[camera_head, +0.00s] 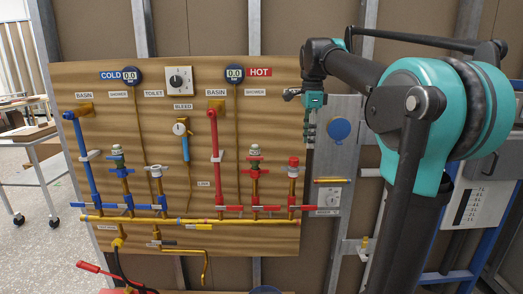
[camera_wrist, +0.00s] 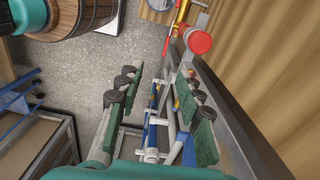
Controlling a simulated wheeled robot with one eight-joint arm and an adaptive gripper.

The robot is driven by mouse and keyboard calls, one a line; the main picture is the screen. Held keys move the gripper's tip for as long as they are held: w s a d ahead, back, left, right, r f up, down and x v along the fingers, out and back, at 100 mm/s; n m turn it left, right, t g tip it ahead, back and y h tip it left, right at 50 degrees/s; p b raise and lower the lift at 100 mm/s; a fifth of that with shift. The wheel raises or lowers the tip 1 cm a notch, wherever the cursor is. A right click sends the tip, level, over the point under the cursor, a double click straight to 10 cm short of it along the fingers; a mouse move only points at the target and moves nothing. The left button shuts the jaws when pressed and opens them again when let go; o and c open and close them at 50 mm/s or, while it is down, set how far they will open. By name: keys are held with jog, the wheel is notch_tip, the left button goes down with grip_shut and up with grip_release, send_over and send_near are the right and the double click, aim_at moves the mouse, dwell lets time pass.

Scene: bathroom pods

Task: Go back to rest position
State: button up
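My arm reaches in from the right in the head view. My gripper (camera_head: 309,132) points down at the right edge of the wooden panel (camera_head: 150,85), above and slightly right of the red-capped valve (camera_head: 293,161). In the wrist view my gripper (camera_wrist: 158,105) has its two green-padded fingers spread apart, with a clear gap between them. No held thing shows in the gap; pipes and valve handles show beyond it. The red cap (camera_wrist: 198,42) appears beyond the right finger, apart from it.
The panel carries blue (camera_head: 83,160) and red pipes (camera_head: 215,150), gauges and a brass pipe (camera_head: 180,220). A grey plate with a blue disc (camera_head: 340,129) stands right of my gripper. A wheeled table (camera_head: 30,135) is at the left, with open floor around it.

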jog(key=s+d+f+n+t, duration=0.1)
jog(key=s+f+n, duration=0.5)
jog(key=f, duration=0.6)
jog(key=s+d+f+n+t, duration=0.1)
jog(key=s+f+n, duration=0.4)
jog(key=s+f, duration=0.3)
jog(key=s+d+f+n+t, duration=0.1)
jog(key=s+f+n, duration=0.5)
jog(key=f, duration=1.1)
jog(key=shift+s+d+n+t, duration=0.3)
jog(key=shift+s+t, duration=0.2)
jog(key=shift+s, duration=0.45)
